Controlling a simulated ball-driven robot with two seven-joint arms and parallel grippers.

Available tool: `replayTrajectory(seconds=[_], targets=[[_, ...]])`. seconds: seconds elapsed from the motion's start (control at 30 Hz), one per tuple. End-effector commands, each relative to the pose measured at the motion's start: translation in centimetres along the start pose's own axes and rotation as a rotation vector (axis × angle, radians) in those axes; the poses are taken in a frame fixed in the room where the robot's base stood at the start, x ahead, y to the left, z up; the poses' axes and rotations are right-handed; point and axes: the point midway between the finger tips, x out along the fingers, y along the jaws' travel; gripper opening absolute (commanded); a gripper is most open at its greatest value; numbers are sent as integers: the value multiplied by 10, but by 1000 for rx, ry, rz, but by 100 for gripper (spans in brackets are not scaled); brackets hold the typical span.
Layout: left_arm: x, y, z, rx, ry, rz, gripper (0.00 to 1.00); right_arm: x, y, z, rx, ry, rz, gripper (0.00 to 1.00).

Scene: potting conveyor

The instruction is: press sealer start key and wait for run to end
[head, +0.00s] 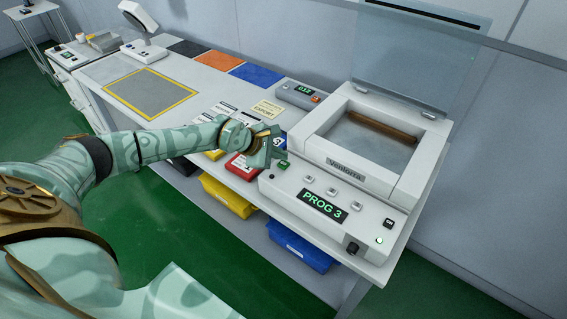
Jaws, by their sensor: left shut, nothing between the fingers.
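The sealer (345,172) is a white machine with its clear lid (420,60) standing up and open. A brown bar (382,127) lies across the back of its chamber. My right gripper is out of view.
Printed cards (267,108) lie nearby. Black, orange (219,60) and blue (256,75) mats line the bench's back. Yellow (227,197) and blue (299,247) bins hang below the edge. A yellow-bordered grey area (149,93) is clear.

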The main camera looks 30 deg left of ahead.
Motion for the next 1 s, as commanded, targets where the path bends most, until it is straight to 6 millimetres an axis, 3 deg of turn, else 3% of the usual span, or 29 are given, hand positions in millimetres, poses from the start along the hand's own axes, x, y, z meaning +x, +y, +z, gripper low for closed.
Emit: replayTrajectory(seconds=[1.0], targets=[[6,-4,-4,0,0,0,0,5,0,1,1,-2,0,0]])
